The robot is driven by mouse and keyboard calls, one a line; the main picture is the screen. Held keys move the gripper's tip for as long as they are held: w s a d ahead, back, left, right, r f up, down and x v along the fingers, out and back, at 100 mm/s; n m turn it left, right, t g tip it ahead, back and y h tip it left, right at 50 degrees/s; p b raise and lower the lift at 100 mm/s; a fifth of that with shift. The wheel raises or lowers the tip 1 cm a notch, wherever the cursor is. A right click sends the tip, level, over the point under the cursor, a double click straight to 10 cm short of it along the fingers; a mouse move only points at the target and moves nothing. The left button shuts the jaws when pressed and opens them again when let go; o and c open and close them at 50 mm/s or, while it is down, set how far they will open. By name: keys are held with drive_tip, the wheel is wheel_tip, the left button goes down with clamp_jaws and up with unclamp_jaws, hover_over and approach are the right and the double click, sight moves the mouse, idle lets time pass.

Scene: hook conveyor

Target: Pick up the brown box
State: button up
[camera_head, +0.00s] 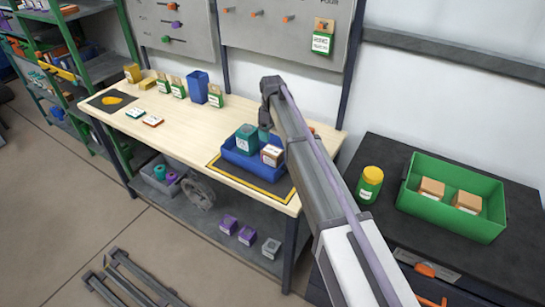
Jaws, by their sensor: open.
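Two brown boxes, one on the left (432,188) and one on the right (467,202), stand in a green crate (450,219) on the dark bench at right. A smaller brown-and-white box (272,155) sits in a blue tray (252,164) on the wooden table, beside a teal box (246,138). I cannot tell which box the task means. My gripper (265,124) points down above the back of the blue tray, small and dark in view. It is open and not around any brown box. A teal item (264,134) shows just below it, partly hidden.
A green jar with a yellow lid (370,183) stands left of the green crate. A blue bin (197,86) and several green-and-brown packs stand along the table's back. My arm crosses the view and hides the table's right end. The table's middle is clear.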

sight(272, 150)
wheel_tip(272, 150, down, 11)
drive_tip(key=b, duration=1.1)
drive_tip(key=shift+f, duration=0.15)
drive_tip(key=shift+r, duration=0.25)
drive_tip(key=shift+c, duration=0.2)
drive_tip(key=c, duration=1)
